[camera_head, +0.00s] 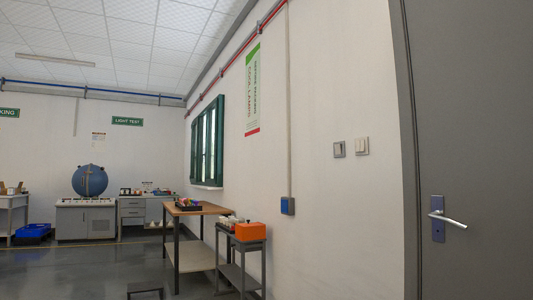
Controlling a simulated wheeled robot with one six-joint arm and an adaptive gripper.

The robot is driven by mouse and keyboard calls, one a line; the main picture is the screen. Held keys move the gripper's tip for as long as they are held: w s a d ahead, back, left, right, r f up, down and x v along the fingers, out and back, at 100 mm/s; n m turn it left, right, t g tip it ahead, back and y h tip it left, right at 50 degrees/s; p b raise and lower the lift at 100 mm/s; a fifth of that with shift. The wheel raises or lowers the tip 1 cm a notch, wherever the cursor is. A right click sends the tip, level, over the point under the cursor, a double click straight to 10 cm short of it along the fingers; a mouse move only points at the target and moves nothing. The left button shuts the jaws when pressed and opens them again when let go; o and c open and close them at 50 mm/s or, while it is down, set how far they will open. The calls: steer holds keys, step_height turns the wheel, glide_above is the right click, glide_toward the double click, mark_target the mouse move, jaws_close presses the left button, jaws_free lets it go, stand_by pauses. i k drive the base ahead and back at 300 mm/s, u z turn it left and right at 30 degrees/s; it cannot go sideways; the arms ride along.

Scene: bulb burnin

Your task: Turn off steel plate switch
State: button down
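A switch with a grey, steel-looking plate (339,149) is on the white wall, left of the door. A white switch (362,146) is mounted close beside it on the right. The rocker position of the grey plate switch is too small to tell. My gripper is not in view, and nothing touches either switch.
A grey door (470,130) with a lever handle (447,219) stands at the right. A blue box (287,206) hangs on the wall conduit. A trolley with an orange box (250,231) and a wooden-topped table (188,209) stand along the wall. Floor at left centre is open.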

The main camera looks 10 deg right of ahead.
mark_target(338, 147)
steer(key=u, duration=0.7)
steer(key=i, duration=1.7)
steer(key=z, duration=0.4)
steer(key=i, duration=1.2)
steer(key=z, duration=1.25)
steer(key=i, duration=0.35)
steer(key=z, duration=0.25)
